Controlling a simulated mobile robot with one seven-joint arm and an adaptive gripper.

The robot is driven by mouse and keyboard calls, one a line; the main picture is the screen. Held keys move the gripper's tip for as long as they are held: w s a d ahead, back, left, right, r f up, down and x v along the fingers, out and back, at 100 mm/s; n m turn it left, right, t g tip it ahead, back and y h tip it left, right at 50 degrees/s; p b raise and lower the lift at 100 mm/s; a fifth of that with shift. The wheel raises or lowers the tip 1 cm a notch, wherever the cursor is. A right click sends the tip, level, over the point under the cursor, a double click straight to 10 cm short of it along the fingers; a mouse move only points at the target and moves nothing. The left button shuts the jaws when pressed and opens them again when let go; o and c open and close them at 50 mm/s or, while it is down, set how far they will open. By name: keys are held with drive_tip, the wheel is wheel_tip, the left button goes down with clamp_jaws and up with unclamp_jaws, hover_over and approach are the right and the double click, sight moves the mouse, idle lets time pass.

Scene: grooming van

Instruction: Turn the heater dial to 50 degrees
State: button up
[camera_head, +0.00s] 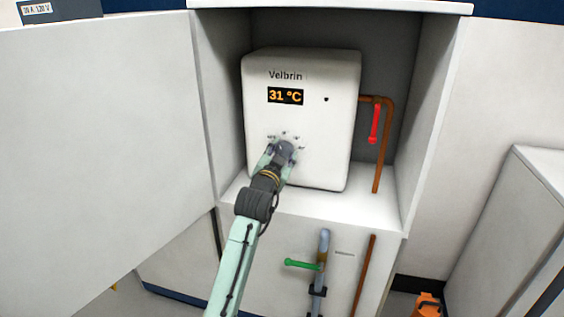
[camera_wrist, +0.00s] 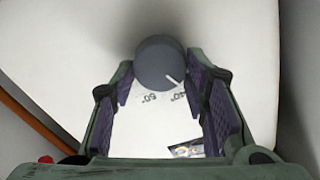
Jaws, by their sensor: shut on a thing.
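The white heater (camera_head: 303,115) stands in the open cabinet, and its display (camera_head: 285,96) reads 31 °C. Its dark grey round dial (camera_wrist: 153,56) sits on the lower front, with marks around it in the head view. In the wrist view, which is upside down, the dial's white pointer line lies near the 40° mark, and a 60° mark shows beside it. My gripper (camera_wrist: 160,90) is around the dial, one purple-padded finger on each side, shut on it. In the head view my gripper (camera_head: 281,156) largely covers the dial.
The cabinet door (camera_head: 105,150) stands wide open at left. A copper pipe (camera_head: 386,140) with a red lever (camera_head: 375,123) runs right of the heater. A green lever (camera_head: 301,263) is on a pipe below. The heater's right front is clear.

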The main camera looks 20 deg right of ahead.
drive_tip(key=m+b, duration=0.1)
drive_tip(key=m, duration=0.1)
drive_tip(key=m+b, duration=0.3)
drive_tip(key=m, duration=0.1)
drive_tip(key=shift+f+b, duration=0.3)
drive_tip(key=shift+b, duration=0.1)
drive_tip(key=m+b, duration=0.3)
drive_tip(key=m, duration=0.3)
drive_tip(key=shift+s+d+m, duration=0.1)
drive_tip(key=shift+m, duration=0.3)
drive_tip(key=o, duration=1.1)
drive_tip(key=shift+o, duration=0.2)
drive_tip(key=v, duration=1.2)
